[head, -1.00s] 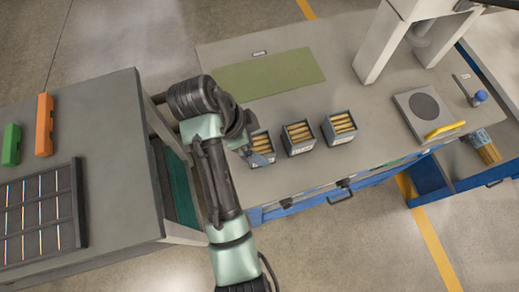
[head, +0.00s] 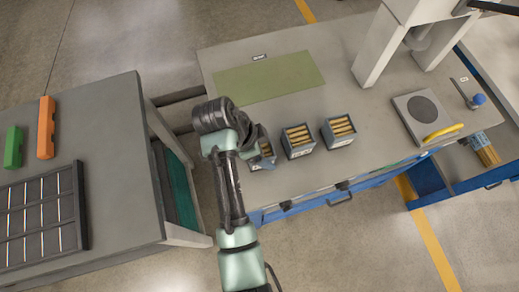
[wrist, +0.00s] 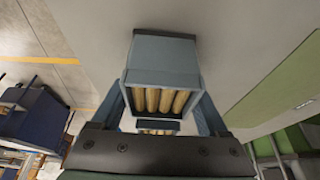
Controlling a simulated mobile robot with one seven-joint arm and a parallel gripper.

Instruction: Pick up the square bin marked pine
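Three square grey-blue bins of wooden rods stand in a row on the grey bench: a left bin (head: 265,162), a middle bin (head: 298,141) and a right bin (head: 338,130). Their labels are too small to read, so I cannot tell which is marked pine. My gripper (head: 261,146) is at the left bin and hides part of it. In the wrist view, the two fingers of my gripper (wrist: 158,95) stand apart on either side of a bin (wrist: 161,76). I see no clear grip on it. More rods show below it, close to my palm.
A green mat (head: 268,77) lies behind the bins. A press frame (head: 376,48) and a grey plate with a yellow handle (head: 424,112) stand to the right. A second table (head: 110,150) at the left holds a dark rack (head: 42,215) and green and orange blocks. A gap separates the tables.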

